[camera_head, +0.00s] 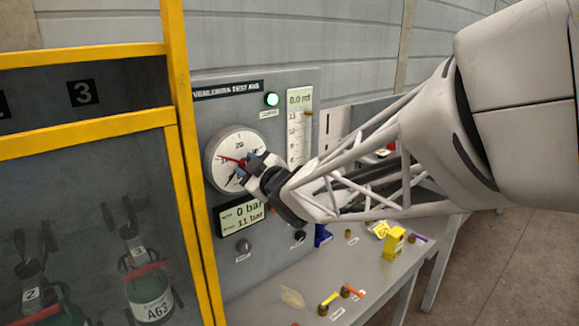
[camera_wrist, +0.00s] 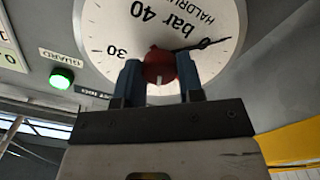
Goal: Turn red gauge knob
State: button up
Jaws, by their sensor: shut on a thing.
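The round white gauge (camera_head: 226,176) is on the grey test panel, left of centre in the head view. Its face fills the top of the wrist view (camera_wrist: 105,25), with "bar", "40" and "30" readable upside down. The red gauge knob (camera_wrist: 160,68) sits at the dial's middle, between the blue fingers. My gripper (camera_wrist: 161,80) is shut on the knob, one finger on each side. In the head view my gripper (camera_head: 254,168) covers the right part of the dial and hides most of the knob. A red needle (camera_head: 232,159) and a black needle (camera_wrist: 205,44) show.
A green lamp (camera_head: 271,99) glows above the gauge. A display (camera_head: 240,213) below reads 0 bar and 11 bar. A yellow-framed cage (camera_head: 180,130) with cylinders stands close on the left. Small parts and a yellow block (camera_head: 394,243) lie on the bench (camera_head: 265,285).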

jog(key=shift+n, duration=3.8)
jog(key=shift+f, duration=0.1)
jog(key=o, duration=0.9)
jog(key=shift+v, duration=3.9)
jog(key=shift+d, duration=0.1)
